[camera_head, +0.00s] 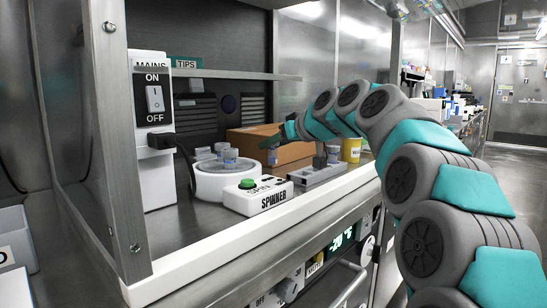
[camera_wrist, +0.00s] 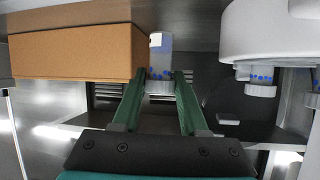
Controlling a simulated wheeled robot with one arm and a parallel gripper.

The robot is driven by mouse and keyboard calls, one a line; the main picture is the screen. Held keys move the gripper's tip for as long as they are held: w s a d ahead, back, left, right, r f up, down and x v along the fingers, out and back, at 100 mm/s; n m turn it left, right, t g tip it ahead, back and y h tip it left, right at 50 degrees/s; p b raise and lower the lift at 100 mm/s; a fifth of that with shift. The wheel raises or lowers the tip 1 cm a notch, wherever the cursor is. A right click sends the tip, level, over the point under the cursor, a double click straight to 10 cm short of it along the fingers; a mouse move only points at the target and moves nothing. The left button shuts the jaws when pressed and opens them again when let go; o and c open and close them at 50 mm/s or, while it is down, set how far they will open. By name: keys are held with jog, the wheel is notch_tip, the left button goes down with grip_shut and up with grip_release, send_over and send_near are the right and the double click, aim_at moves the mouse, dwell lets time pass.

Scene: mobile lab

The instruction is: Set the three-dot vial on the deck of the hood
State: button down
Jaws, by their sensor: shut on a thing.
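My gripper (camera_wrist: 160,76) is shut on a small vial (camera_wrist: 160,45) with a pale body and a row of blue dots by its grey-white end; I cannot surely count the dots. In the head view my gripper (camera_head: 271,142) reaches in over the hood deck (camera_head: 225,226) from the right, and the held vial (camera_head: 272,157) hangs at its tips, in front of a cardboard box. The vial appears to be held above the deck, just right of the white round spinner (camera_head: 212,187). Other vials (camera_head: 230,158) sit in the spinner's top; blue-dotted ones also show in the wrist view (camera_wrist: 261,82).
The cardboard box (camera_head: 292,153) stands behind my gripper. The spinner's control box (camera_head: 258,196) with a green button, a grey rack (camera_head: 318,173) and a yellow cup (camera_head: 351,150) stand along the front. A mains switch column (camera_head: 152,180) is at left. Bare deck shows left of the spinner.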

aim_at(276, 154)
jog(key=shift+f, duration=1.5)
jog(key=shift+f+b, duration=0.2)
jog(key=shift+b, duration=0.15)
jog(key=shift+c, duration=2.2)
grip_release()
jog(key=shift+r, duration=0.15)
jog(key=shift+r, duration=0.1)
jog(key=v, duration=1.2)
